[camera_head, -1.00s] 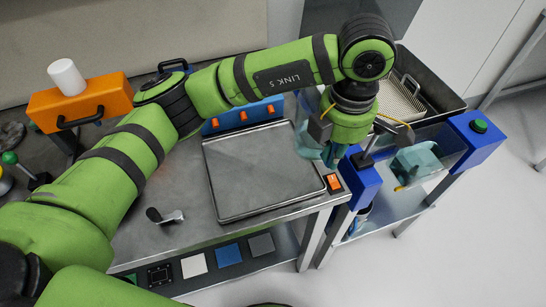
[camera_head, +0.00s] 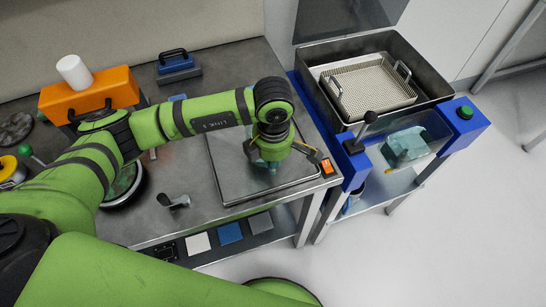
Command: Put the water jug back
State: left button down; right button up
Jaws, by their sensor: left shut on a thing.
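My left gripper (camera_head: 273,160) is over the flat metal tray (camera_head: 240,186) on the workbench, pointing down. It is shut on a small bluish, see-through thing that I take to be the water jug (camera_head: 272,169). Most of it is hidden under my wrist, so its handle and rim do not show. I cannot tell whether it touches the tray. My right gripper is out of view.
An orange box (camera_head: 88,93) stands at left.

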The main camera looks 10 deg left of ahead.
pick_arm(q)
jog(key=c, duration=1.3)
grip_release()
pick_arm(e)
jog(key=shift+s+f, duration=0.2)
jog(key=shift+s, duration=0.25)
pick_arm(q)
jog(key=shift+r, duration=0.25)
notch_tip(320, 180, up, 10)
jog(key=b, duration=0.4)
jog(key=shift+d+r, duration=0.1)
jog(key=shift+r, duration=0.15)
jog(key=shift+s+r, duration=0.1)
jog(key=shift+r, duration=0.45)
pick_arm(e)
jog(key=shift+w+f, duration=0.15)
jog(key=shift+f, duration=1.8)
